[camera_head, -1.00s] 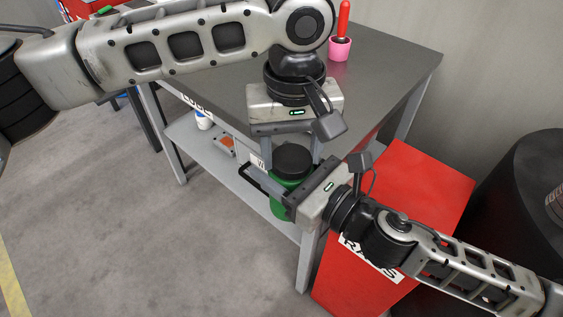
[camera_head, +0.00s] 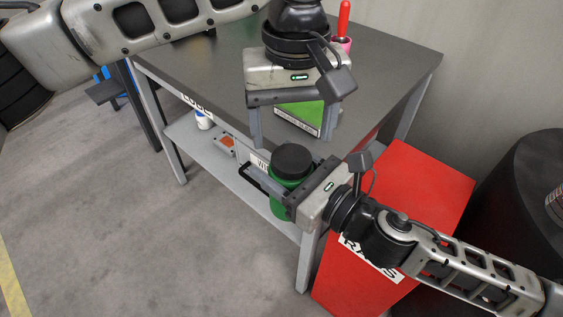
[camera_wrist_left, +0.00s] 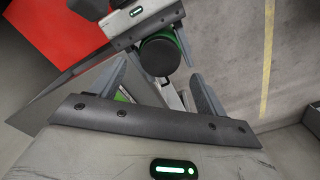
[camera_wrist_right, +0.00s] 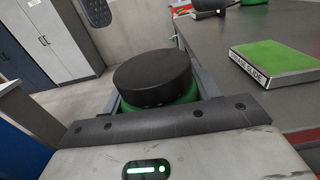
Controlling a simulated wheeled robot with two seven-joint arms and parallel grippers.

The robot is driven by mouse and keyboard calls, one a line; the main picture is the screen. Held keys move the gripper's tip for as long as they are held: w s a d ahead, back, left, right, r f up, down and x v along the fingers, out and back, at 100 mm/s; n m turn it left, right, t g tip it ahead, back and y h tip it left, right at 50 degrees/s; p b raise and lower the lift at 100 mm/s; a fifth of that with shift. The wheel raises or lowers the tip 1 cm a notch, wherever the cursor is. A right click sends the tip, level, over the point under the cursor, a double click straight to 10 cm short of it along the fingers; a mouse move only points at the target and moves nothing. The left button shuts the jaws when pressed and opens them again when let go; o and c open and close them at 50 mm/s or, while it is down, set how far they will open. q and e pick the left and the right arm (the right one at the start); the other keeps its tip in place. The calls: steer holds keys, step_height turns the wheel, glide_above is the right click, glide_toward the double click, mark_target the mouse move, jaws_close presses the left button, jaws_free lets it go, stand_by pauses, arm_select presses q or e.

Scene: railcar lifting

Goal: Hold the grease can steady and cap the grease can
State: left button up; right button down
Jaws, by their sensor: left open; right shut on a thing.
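The green grease can (camera_head: 283,205) is held upright in front of the workbench's near edge. A wide black cap (camera_head: 293,159) sits on top of it and looks level. My right gripper (camera_head: 272,180) is shut around the can's sides; the right wrist view also shows the green can (camera_wrist_right: 190,93) under the black cap (camera_wrist_right: 153,77). My left gripper (camera_head: 291,140) is open and empty, above and apart from the cap. In the left wrist view the cap (camera_wrist_left: 159,54) lies beyond the spread fingers. The can's lower part is partly hidden by my right gripper.
The grey workbench (camera_head: 210,62) holds a green-topped flat box (camera_wrist_right: 270,60) and a pink cup (camera_head: 342,45) with a red-handled tool. A lower shelf (camera_head: 215,160) carries small items. A red cabinet (camera_head: 430,180) and a dark drum (camera_head: 535,200) stand at right. Open floor lies at left.

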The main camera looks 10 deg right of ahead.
mark_target(292, 157)
arm_select(q)
steer(key=shift+c, duration=0.3)
step_height(292, 157, up, 4)
steer(key=n, duration=0.3)
steer(key=shift+f, duration=0.2)
step_height(292, 157, down, 8)
steer(key=shift+f, duration=0.1)
